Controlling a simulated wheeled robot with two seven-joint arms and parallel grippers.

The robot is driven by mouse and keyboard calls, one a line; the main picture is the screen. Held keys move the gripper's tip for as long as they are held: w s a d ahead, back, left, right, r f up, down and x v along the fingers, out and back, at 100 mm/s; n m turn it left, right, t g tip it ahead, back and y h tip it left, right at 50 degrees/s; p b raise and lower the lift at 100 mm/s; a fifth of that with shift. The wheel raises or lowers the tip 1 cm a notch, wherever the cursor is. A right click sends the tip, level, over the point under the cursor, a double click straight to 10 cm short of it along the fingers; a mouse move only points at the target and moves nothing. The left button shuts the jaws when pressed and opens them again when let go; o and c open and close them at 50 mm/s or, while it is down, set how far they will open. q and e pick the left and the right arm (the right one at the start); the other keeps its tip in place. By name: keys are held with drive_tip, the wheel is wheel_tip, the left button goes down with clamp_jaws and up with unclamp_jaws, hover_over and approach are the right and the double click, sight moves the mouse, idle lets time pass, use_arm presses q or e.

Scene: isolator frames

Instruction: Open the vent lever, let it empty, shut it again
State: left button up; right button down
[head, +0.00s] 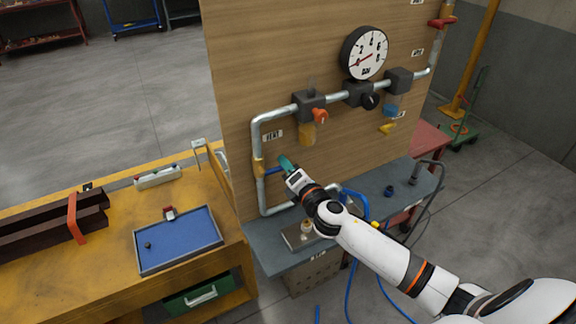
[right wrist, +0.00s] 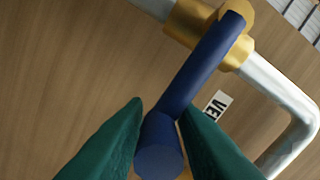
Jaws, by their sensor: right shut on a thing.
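The vent lever is a blue bar (head: 272,171) on a brass valve (head: 258,168) in the left vertical pipe, below a VENT label. In the right wrist view the blue lever (right wrist: 195,85) stands out roughly crosswise to the pipe from the brass valve (right wrist: 222,38). My right gripper (head: 286,163) is at the lever's free end. Its green fingers lie on both sides of the bar, shut on it near its round end (right wrist: 160,155). The gauge (head: 364,53) has a red needle toward the lower left. My left gripper is not in view.
Pipes with dark blocks and an orange knob (head: 320,115) run across the wooden board (head: 290,50) above my arm. A grey shelf (head: 275,249) with fittings and a blue hose (head: 352,260) lies below. A yellow bench with a blue tray (head: 176,212) stands at left.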

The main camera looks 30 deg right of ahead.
drive_tip(key=shift+s+a+f+n, duration=0.15)
drive_tip(key=shift+f+n, duration=0.1)
drive_tip(key=shift+n, duration=0.15)
drive_tip(key=c, duration=1.4)
unclamp_jaws()
drive_tip(key=shift+o, duration=0.2)
drive_tip(key=shift+r, duration=0.15)
drive_tip(key=s+b, duration=0.3)
drive_tip(key=s, duration=0.9)
drive_tip(key=shift+d+b, duration=0.2)
drive_tip(key=shift+b, duration=0.15)
drive_tip(key=shift+w, duration=0.1)
